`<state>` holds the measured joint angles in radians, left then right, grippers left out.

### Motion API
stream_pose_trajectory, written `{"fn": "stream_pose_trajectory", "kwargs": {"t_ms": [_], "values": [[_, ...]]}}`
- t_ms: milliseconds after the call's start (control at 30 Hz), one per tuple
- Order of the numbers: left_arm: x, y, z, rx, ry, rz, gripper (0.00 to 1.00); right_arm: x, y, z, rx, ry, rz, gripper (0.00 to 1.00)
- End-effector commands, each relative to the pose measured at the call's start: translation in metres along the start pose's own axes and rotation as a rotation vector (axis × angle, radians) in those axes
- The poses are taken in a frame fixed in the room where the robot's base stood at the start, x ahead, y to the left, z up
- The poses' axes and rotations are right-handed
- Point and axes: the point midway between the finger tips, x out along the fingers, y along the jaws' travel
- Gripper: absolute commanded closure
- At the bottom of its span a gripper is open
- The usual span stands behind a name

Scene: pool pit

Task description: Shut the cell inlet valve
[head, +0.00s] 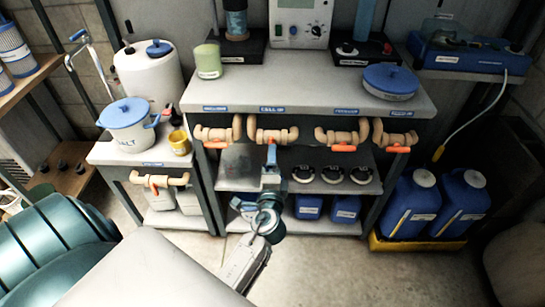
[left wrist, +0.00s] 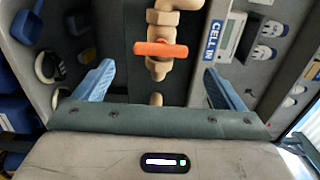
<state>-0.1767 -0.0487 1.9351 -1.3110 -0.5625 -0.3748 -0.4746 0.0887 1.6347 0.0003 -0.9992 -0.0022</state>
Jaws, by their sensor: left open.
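The cell inlet valve (head: 284,135) is a tan pipe fitting below the "CELL IN" label (head: 272,109) on the bench front. In the left wrist view its orange handle (left wrist: 161,49) lies crosswise to the tan pipe, and the "CELL IN" label (left wrist: 212,40) is beside it. My left gripper (head: 271,152) is in front of this valve and mostly covers the handle in the head view. In the left wrist view its two blue fingers are open, with the handle ahead between them and untouched. My right gripper is not in view.
Similar orange-handled valves stand close on the left (head: 216,135) and right (head: 341,136). Another valve (head: 158,182) is on the low side stand. A shelf below holds several black-and-white round items (head: 332,174). Blue jugs (head: 411,200) stand at the right.

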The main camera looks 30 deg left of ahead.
Motion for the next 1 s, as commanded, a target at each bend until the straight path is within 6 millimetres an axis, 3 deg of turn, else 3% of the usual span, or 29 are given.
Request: {"fn": "stream_pose_trajectory", "kwargs": {"t_ms": [100,333,900,1000], "values": [[-0.025,0.003,0.000,-0.002,0.000,0.003,0.09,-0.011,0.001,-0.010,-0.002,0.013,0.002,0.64],[-0.051,0.002,0.000,0.000,0.000,0.001,0.09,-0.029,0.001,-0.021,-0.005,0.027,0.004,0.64],[-0.054,0.000,0.000,0.001,0.001,0.000,0.09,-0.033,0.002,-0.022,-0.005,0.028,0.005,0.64],[-0.054,0.008,-0.001,-0.007,0.007,0.018,0.09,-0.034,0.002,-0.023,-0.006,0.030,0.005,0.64]]}}
